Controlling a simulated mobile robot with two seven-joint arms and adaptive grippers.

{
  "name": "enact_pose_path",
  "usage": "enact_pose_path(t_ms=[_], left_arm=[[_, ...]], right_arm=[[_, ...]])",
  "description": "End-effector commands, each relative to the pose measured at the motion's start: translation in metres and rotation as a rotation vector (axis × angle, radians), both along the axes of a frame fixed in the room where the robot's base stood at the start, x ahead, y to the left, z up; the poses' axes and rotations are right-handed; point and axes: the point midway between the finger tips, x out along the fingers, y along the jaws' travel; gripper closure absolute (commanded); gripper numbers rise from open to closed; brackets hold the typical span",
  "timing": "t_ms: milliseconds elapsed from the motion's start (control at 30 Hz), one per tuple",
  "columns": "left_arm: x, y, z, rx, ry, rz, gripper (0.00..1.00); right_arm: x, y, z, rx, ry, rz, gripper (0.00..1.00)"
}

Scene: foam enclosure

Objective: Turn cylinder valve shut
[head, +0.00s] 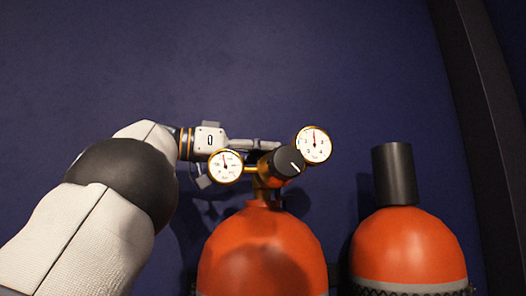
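An orange gas cylinder (262,252) stands upright at the bottom middle of the head view. On its top is a brass valve fitting (262,185) with a round black knob (288,163) that has a white line mark. A left gauge (226,166) and a right gauge (314,144) sit on either side of the knob. My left gripper (266,146) reaches in from the left, behind the left gauge. A grey finger ends beside or behind the knob; contact cannot be told. The gauges and fitting hide the rest of the fingers. My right gripper is out of view.
A second orange cylinder (408,245) with a black cap (394,174) stands close on the right. A dark blue wall (300,60) is behind both. A dark vertical post (485,140) runs along the right side. The space above the gauges is clear.

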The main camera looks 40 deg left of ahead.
Motion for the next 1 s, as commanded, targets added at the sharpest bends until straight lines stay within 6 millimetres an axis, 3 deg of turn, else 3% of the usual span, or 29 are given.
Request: enact_pose_path(t_ms=[333,833,867,933,1000], left_arm=[[-0.0001,-0.0001,-0.0006,0.000,0.002,-0.136,0.85],[0.0005,-0.0004,-0.0011,0.000,0.004,-0.157,0.85],[0.0005,-0.0004,-0.0011,0.000,0.004,-0.157,0.54],[0.0005,-0.0003,-0.0011,0.000,0.004,-0.156,0.39],[0.0005,-0.0003,-0.0010,0.000,0.003,-0.156,0.36]], right_arm=[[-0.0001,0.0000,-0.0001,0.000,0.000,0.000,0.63],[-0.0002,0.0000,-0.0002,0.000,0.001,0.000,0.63],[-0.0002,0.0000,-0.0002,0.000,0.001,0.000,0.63],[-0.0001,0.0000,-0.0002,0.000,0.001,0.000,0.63],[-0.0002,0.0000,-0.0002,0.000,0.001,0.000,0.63]])
